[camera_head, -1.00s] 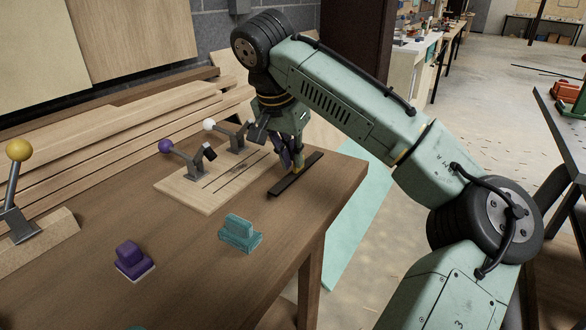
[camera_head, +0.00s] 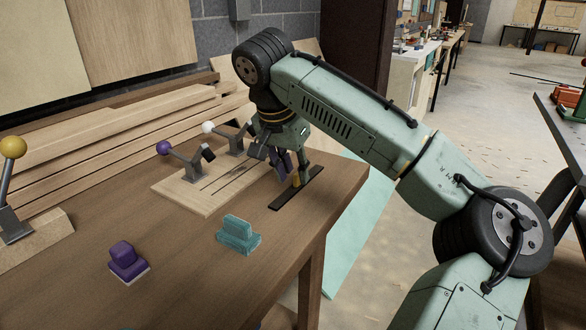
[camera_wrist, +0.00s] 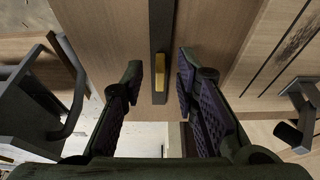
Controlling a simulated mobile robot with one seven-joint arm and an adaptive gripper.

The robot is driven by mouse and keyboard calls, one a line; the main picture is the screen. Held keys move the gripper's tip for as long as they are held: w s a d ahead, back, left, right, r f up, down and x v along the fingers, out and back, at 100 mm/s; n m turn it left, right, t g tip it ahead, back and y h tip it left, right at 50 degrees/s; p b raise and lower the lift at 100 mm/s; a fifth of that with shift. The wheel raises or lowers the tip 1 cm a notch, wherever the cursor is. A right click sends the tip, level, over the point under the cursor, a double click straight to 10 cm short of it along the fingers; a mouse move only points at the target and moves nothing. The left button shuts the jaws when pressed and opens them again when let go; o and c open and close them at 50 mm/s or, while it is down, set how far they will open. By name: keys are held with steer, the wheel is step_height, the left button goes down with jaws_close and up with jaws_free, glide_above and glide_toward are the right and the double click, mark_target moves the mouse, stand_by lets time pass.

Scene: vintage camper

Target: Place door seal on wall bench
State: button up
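The door seal, which I take to be the thin black strip (camera_head: 280,203) with a yellow block on it, lies flat on the brown wooden bench (camera_head: 185,270) near its right edge. In the wrist view the strip (camera_wrist: 161,30) runs down between my fingers, with the yellow block near fingertip level. My gripper (camera_head: 293,180) points down over the strip; in the wrist view its fingers (camera_wrist: 158,75) are apart, one on each side of the yellow block with gaps. Which surface is the wall bench I cannot tell for certain; this bench stands near a grey block wall.
A pale board with toggle clamps (camera_head: 190,200) is just left of my gripper. A teal block (camera_head: 239,235) and a purple block (camera_head: 127,262) stand in front. Stacked planks (camera_head: 100,130) lie behind. Other benches (camera_head: 435,50) run along the back. Bare bench top lies between the blocks.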

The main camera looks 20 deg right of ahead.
steer(key=shift+r, duration=0.3)
steer(key=v, duration=1.2)
